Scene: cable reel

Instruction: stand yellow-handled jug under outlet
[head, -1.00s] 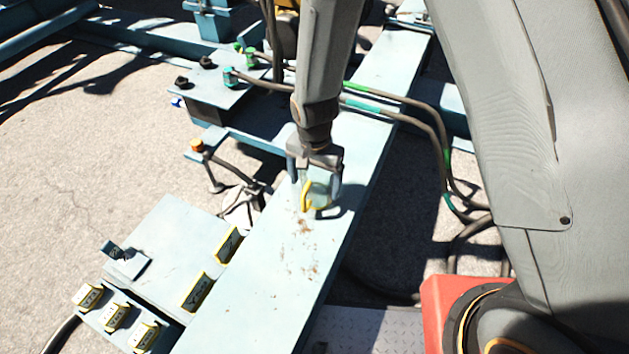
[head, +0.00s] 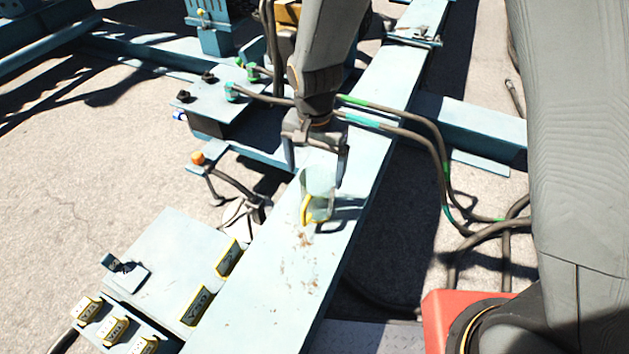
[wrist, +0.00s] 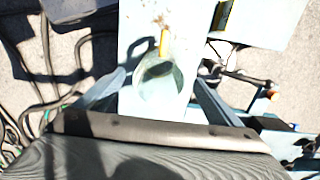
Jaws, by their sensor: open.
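The jug (head: 318,184) is pale, see-through green with a yellow handle (head: 306,209). It stands upright on the long pale blue beam, with the handle toward the near side. My gripper (head: 315,172) is open and empty just above the jug. In the wrist view the jug (wrist: 161,84) shows between the two spread fingers, its round mouth facing the camera and apart from them. A short pipe with an orange knob (head: 198,158) stands left of the beam; it may be the outlet, but its opening cannot be made out.
The beam (head: 270,290) is bare in front of the jug. A round pale piece (head: 240,212) lies below the orange-knobbed pipe. A panel with yellow-edged labels (head: 170,255) stands at lower left. Hoses (head: 435,135) loop on the right.

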